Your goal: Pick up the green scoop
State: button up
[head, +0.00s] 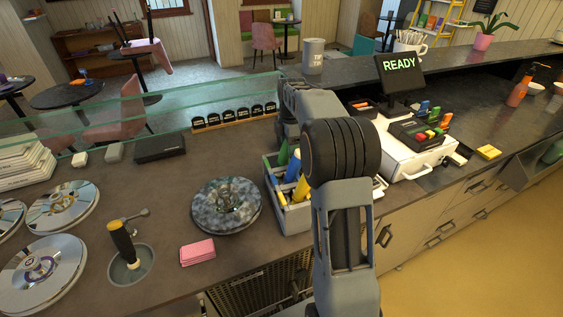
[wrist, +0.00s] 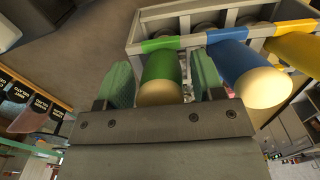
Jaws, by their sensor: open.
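The green scoop (wrist: 160,70) stands handle-up in a grey caddy (wrist: 188,22), in the compartment marked with a green band. Its green handle has a pale rounded end. My gripper (wrist: 163,84) is open, with one finger on each side of the green handle and small gaps showing. In the head view, part of the green scoop (head: 283,154) shows at the back left of the caddy (head: 291,218). My arm covers the right of the caddy, and my fingers are not clear there. The scoop's lower end is hidden in the caddy.
A blue scoop (wrist: 238,62) stands close to the right of the green one, and a yellow scoop (wrist: 300,50) beyond it. A round marbled lid (head: 226,204) lies left of the caddy. A row of small labels (head: 234,115) stands by the glass behind.

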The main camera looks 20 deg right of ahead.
jog(key=shift+f, duration=0.25)
jog(key=shift+c, duration=0.3)
grip_shut()
